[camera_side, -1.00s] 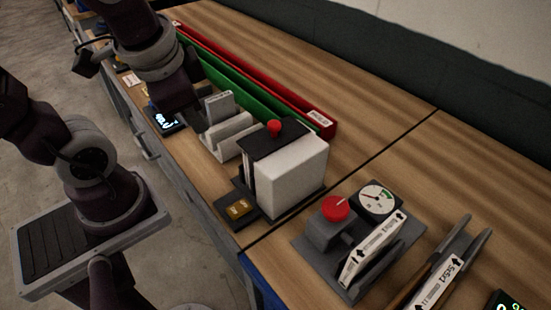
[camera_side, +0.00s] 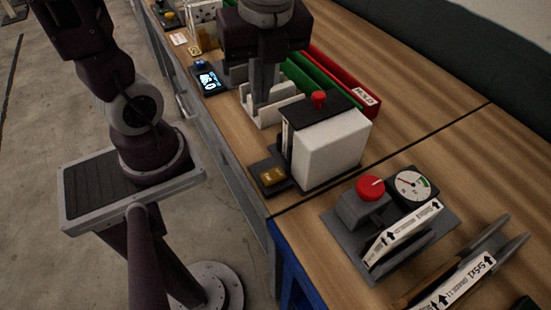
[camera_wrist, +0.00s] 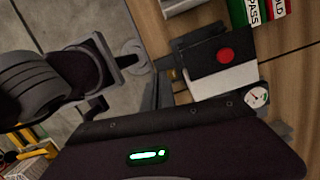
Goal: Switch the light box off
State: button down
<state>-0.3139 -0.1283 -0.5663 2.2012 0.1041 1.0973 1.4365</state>
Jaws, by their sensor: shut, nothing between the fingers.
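The light box is most likely the white box with a black top (camera_side: 332,150), standing near the bench's front edge. A red knob (camera_side: 319,98) sits on its top; the box also shows in the wrist view (camera_wrist: 222,81), with the red knob (camera_wrist: 225,55). A small amber button or plate (camera_side: 272,176) is on the black base in front of it. I cannot tell whether the box is lit. My gripper (camera_side: 262,108) is shut and empty, pointing down over the grey slotted holder, left of the box and apart from it.
The grey slotted holder (camera_side: 285,92) stands close beside the box. Green and red (camera_side: 345,82) trays lie behind. A grey fixture with a red dial (camera_side: 370,188) and a gauge (camera_side: 413,184) stands to the right. A small lit display (camera_side: 208,82) is at the left.

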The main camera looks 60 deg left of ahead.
jog(key=w+d+m+g, duration=0.1)
jog(key=m, duration=0.4)
jog(key=d+f+m+g+h, duration=0.1)
jog(key=m, duration=0.4)
jog(key=w+d+m+g+h, duration=0.1)
jog(key=m, duration=0.5)
jog(key=shift+w+d+f, duration=0.3)
jog(key=shift+w+f, duration=0.05)
send_over(267, 179)
jog(key=w, duration=0.1)
notch_tip(267, 179, down, 12)
jog(key=shift+f, duration=0.85)
